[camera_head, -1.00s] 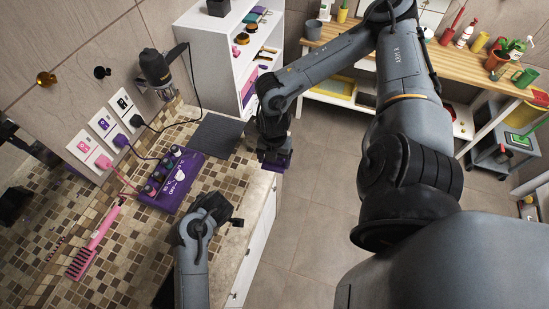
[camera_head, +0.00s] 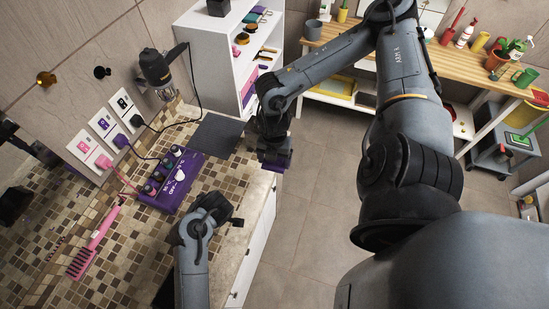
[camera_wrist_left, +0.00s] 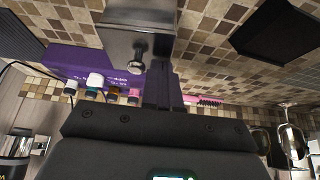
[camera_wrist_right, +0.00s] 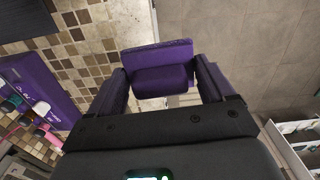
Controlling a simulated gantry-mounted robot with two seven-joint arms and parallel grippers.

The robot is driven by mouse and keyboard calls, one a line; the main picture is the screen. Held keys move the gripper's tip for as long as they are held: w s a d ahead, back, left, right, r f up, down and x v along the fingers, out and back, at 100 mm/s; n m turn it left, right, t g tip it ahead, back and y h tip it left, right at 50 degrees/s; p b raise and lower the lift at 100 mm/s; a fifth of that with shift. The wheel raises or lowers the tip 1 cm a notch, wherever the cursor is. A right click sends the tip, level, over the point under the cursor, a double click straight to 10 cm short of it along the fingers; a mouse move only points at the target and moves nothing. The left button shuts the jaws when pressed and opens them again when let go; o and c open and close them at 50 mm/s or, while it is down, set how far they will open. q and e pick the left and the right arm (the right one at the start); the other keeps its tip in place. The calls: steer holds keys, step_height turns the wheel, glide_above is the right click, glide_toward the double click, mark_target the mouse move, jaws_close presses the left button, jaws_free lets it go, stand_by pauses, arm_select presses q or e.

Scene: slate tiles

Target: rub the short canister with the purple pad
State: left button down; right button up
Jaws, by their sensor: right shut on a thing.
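My right gripper (camera_wrist_right: 163,85) is shut on the purple pad (camera_wrist_right: 160,55), which spans the space between its fingers. In the head view the pad (camera_head: 275,165) shows under the right wrist, above the far counter end near its edge. My left gripper (camera_head: 228,208) is low over the counter; in the left wrist view its fingers (camera_wrist_left: 163,82) look closed together. A grey metal body with a round knob (camera_wrist_left: 125,40) is right at those fingertips. It may be the short canister, but I cannot be sure. My left gripper hides this spot in the head view.
A purple control box (camera_head: 175,180) with several knobs, a dark mat (camera_head: 215,135) and a pink brush (camera_head: 92,245) lie on the tiled counter (camera_head: 135,240). A white shelf (camera_head: 215,45) stands behind. A wooden bench (camera_head: 455,60) is farther off; the floor between is clear.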

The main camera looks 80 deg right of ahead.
stand_by(0.7)
arm_select(q)
step_height(320, 180, up, 6)
steer(key=p, duration=0.6)
arm_select(e)
step_height(320, 180, up, 6)
arm_select(q)
steer(key=p+v, duration=1.2)
arm_select(e)
step_height(320, 180, up, 12)
